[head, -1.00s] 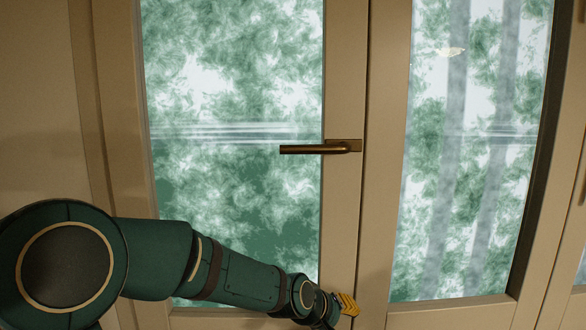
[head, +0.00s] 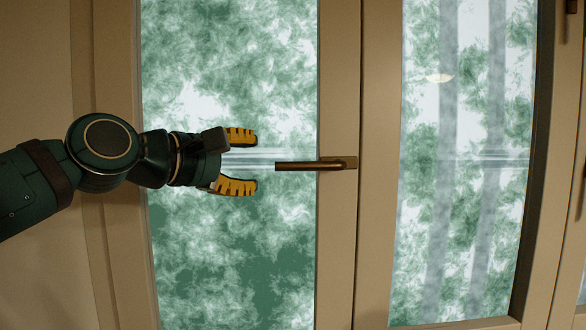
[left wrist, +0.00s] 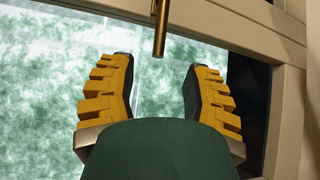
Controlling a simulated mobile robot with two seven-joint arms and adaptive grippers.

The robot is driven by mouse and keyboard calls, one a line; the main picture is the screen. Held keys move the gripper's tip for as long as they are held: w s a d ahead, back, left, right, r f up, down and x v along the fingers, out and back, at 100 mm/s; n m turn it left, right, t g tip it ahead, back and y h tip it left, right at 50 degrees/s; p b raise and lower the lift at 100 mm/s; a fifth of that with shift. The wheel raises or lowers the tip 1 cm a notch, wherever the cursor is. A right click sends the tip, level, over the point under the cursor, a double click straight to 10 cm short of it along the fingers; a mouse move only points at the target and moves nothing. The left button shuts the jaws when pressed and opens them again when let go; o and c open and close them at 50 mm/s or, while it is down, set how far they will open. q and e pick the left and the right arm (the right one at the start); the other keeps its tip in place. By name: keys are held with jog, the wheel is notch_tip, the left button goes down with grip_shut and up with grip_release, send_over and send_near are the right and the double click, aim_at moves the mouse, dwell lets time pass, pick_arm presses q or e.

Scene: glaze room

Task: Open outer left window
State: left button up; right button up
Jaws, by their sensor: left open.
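The left window (head: 230,240) is a tall glass pane in a beige frame and looks shut. Its bronze lever handle (head: 310,165) lies horizontal, its free end pointing left from the right-hand stile. My left gripper (head: 250,163) is open and empty, its yellow fingers above and below the handle's line. The fingertips stop just left of the handle's free end in the head view. In the left wrist view the handle (left wrist: 161,28) comes in from the top, between and beyond the open fingers (left wrist: 158,62). I see no contact. My right gripper is out of view.
A second window (head: 465,170) with a beige frame stands to the right, with another handle part (head: 571,6) at the upper right edge. A plain beige wall (head: 35,80) is at the left.

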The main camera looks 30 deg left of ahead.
aim_at(288, 166)
pick_arm(q)
jog(key=x, duration=1.1)
jog(key=shift+b, duration=0.35)
jog(key=shift+f, duration=0.1)
grip_shut()
